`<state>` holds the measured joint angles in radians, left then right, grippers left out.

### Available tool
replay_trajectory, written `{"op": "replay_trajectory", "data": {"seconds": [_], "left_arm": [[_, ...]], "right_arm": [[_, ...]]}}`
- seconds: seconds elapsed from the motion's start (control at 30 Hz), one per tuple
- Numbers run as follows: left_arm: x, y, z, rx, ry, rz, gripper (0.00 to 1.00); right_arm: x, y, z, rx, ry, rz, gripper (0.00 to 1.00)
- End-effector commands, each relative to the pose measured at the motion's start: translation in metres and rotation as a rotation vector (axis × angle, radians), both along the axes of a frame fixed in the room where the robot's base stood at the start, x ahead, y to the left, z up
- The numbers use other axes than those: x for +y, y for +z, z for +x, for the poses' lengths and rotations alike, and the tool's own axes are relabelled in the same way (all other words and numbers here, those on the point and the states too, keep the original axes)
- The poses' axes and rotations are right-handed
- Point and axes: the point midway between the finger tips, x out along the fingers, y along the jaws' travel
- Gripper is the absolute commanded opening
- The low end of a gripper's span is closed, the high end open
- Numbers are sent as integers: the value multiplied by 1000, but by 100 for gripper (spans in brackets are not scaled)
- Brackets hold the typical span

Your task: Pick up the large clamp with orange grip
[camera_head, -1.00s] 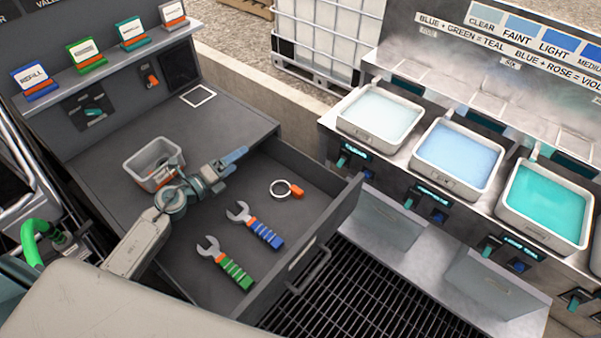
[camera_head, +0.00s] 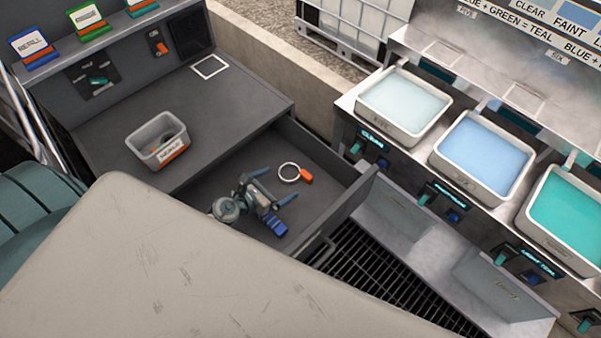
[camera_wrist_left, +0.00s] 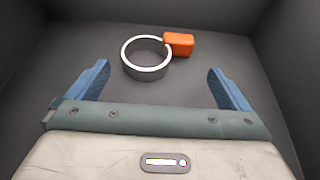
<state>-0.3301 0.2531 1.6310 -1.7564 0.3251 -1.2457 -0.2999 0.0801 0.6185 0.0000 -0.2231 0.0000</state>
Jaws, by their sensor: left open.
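The clamp is a silvery ring with an orange grip (camera_head: 306,176), lying flat on the floor of the open drawer (camera_head: 338,172). In the left wrist view its orange grip (camera_wrist_left: 179,44) points right, and the ring lies ahead of the fingers, left of the middle. My left gripper (camera_head: 277,186) is open and empty in the drawer area, just short of the clamp. Its two blue fingers stand apart on either side in the wrist view. I cannot tell its exact height over the drawer floor. My right gripper is not in view.
A grey bin (camera_head: 143,142) stands on the counter. The drawer walls close in around the clamp. Trays of coloured liquid, including a blue one (camera_head: 483,157), stand at the right.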

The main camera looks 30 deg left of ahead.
Motion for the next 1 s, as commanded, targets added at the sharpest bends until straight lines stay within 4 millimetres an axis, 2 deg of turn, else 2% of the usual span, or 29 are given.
{"op": "replay_trajectory", "data": {"seconds": [0.1, 0.33, 0.63, 0.93, 0.97, 1.0], "left_arm": [[-6, -6, 16, -1, 2, -3, 100], [-10, -11, 31, -1, 1, -3, 100], [-22, -23, 68, 0, 2, -5, 100], [-24, -26, 73, 0, 1, -4, 100], [-24, -26, 73, 0, 1, -4, 98], [-24, -26, 73, 0, 1, -4, 90]], "right_arm": [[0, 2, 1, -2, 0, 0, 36], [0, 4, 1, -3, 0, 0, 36], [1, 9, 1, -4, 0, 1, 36], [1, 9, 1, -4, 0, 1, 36], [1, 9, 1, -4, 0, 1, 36], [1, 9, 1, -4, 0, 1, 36]]}}
